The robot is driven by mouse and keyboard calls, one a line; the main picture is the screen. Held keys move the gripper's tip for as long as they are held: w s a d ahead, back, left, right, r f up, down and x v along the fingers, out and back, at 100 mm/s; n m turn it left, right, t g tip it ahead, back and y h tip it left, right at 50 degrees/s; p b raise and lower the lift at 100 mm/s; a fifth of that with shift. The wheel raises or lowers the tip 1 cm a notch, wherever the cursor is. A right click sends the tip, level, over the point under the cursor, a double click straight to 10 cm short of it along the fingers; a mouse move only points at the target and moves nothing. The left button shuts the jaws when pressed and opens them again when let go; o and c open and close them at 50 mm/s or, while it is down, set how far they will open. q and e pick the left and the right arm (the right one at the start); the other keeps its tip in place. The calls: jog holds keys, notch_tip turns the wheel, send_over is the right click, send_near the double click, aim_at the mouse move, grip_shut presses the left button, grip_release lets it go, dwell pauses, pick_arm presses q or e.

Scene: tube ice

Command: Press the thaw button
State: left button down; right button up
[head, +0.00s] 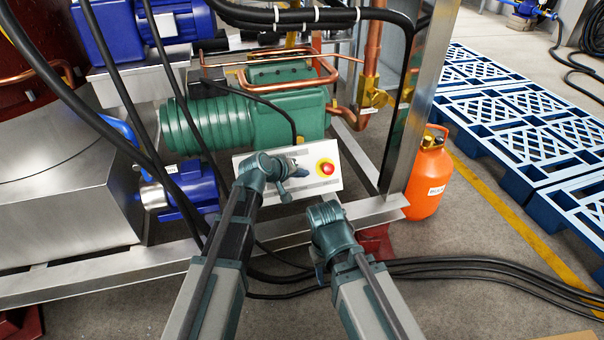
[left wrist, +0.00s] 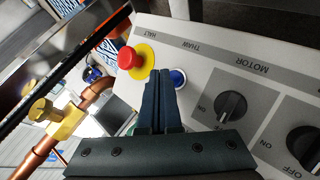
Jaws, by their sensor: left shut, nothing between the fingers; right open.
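The thaw button is a blue round button (left wrist: 178,78) under the THAW label on a pale control panel (left wrist: 215,75). The panel also shows in the head view (head: 322,188), where my left gripper hides the blue button. My left gripper (left wrist: 165,82) is shut and empty, its fingertips just beside the blue button and partly overlapping it in the left wrist view; I cannot tell whether they touch. In the head view my left gripper (head: 297,172) is over the panel's middle. My right gripper (head: 319,272) is open, low in front of the panel; its fingers are hardly visible.
A red halt button (left wrist: 130,58) on a yellow base is close beside the fingers. A black motor knob (left wrist: 231,105) and another knob (left wrist: 304,142) are on the other side. An orange cylinder (head: 428,180) stands right of the frame post. Black cables (head: 450,268) cross the floor.

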pick_arm(q)
jog(key=shift+w+f, duration=0.1)
jog(key=shift+w, duration=0.05)
jog(key=shift+w+a+f, duration=0.1)
jog(key=shift+w+f, duration=0.05)
jog(key=shift+w, duration=0.05)
jog(key=shift+w+a+f+b, duration=0.1)
jog(key=shift+w+f+b, duration=0.05)
jog(key=shift+w+b, duration=0.2)
dwell(0.7)
jog(key=shift+s, duration=0.15)
jog(key=shift+s+r+p, duration=0.4)
jog(key=shift+s, duration=0.15)
jog(key=shift+d, duration=0.2)
jog(key=s+r+p, duration=0.1)
jog(key=s+d, duration=0.1)
jog(key=s+r+p, duration=0.1)
jog(key=s, duration=0.1)
jog(key=shift+d+r+p, duration=0.15)
jog(key=shift+r+p, duration=0.15)
jog(key=shift+r, duration=0.05)
dwell(0.6)
